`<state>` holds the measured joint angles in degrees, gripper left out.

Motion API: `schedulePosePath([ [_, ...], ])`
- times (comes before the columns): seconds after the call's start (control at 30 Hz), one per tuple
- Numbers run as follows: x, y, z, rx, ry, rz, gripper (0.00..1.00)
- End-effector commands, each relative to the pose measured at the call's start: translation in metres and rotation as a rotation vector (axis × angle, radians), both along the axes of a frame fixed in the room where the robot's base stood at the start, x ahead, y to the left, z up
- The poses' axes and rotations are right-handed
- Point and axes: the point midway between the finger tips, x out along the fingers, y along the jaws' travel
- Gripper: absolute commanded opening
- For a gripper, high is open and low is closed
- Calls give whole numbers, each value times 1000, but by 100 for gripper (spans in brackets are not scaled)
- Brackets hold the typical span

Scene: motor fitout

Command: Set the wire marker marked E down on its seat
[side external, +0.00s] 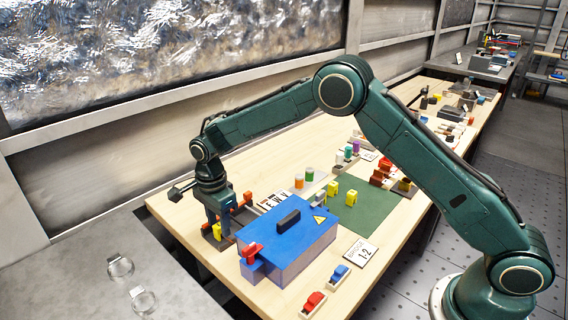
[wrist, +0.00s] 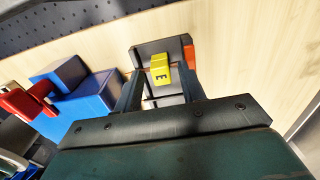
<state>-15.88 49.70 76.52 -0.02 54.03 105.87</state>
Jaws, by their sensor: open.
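The yellow wire marker marked E (wrist: 160,72) sits on a dark grey seat block (wrist: 150,48) in the wrist view, its letter facing my camera. My gripper (wrist: 159,78) is open, with one finger on each side of the marker; whether either finger touches it I cannot tell. In the side external view my gripper (side external: 220,226) points down at the table's left end, and the yellow marker (side external: 217,232) shows low between the fingers, partly hidden. The exact fit of marker to seat is hidden.
A blue box (side external: 300,235) with a black handle and a red part (side external: 250,252) stands close right of my gripper. A lettered card (side external: 273,200) lies behind it. A green mat (side external: 370,212) holds yellow pieces. Red and blue pieces lie at the front edge.

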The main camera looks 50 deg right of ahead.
Motion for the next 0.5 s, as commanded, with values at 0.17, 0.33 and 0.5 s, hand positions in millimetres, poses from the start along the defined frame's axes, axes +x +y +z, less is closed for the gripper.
schedulePosePath([
  [0.17, 3, 0, 11, 3, -12, -1, 44],
  [0.33, 3, 0, 29, 3, -11, -1, 44],
  [0.5, 2, 0, 55, 2, -9, -1, 44],
])
